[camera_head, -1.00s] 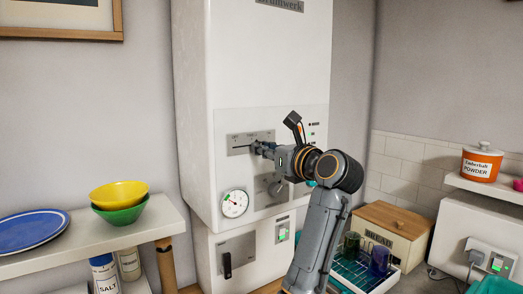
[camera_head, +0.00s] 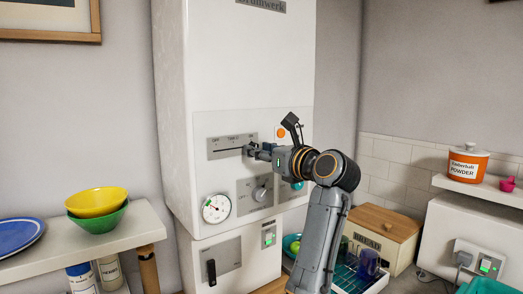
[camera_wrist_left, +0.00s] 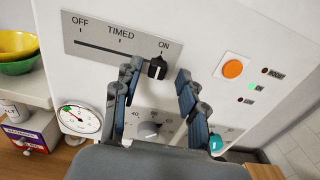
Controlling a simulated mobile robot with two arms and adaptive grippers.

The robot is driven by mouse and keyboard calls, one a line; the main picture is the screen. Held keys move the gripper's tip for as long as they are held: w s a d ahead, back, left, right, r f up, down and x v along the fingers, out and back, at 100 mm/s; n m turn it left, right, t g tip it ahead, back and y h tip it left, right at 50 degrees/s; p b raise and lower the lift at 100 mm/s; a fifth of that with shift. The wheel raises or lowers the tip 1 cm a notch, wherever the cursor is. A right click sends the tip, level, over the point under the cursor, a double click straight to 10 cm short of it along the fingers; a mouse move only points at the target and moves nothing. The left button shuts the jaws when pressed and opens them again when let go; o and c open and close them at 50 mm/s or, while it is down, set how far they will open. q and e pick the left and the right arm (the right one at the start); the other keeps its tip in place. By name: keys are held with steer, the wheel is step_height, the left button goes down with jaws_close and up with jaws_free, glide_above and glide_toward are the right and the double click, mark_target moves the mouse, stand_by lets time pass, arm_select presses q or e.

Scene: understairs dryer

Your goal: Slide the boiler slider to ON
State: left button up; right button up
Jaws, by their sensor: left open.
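The boiler slider is a small black knob (camera_wrist_left: 157,68) in the left wrist view. It sits at the right end of its slot, just below the ON mark on the grey plate (camera_wrist_left: 95,38). The plate also shows on the white boiler (camera_head: 220,148) in the head view. My left gripper (camera_wrist_left: 155,78) is open, with its fingers on either side of the knob. The knob is nearer the left finger; I cannot tell whether they touch. In the head view my left gripper (camera_head: 248,151) is at the plate's right end and hides the knob. My right gripper is not in view.
An orange button (camera_wrist_left: 232,68) and a lit green lamp (camera_wrist_left: 258,87) are right of the plate. A dial knob (camera_wrist_left: 149,130) and a round gauge (camera_head: 216,208) are below. A shelf with bowls (camera_head: 97,202) stands left; a bread box (camera_head: 383,232) stands right.

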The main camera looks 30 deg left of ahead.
arm_select(q)
steer(key=v, duration=0.7)
steer(key=shift+d, duration=0.2)
steer(key=shift+w, duration=0.15)
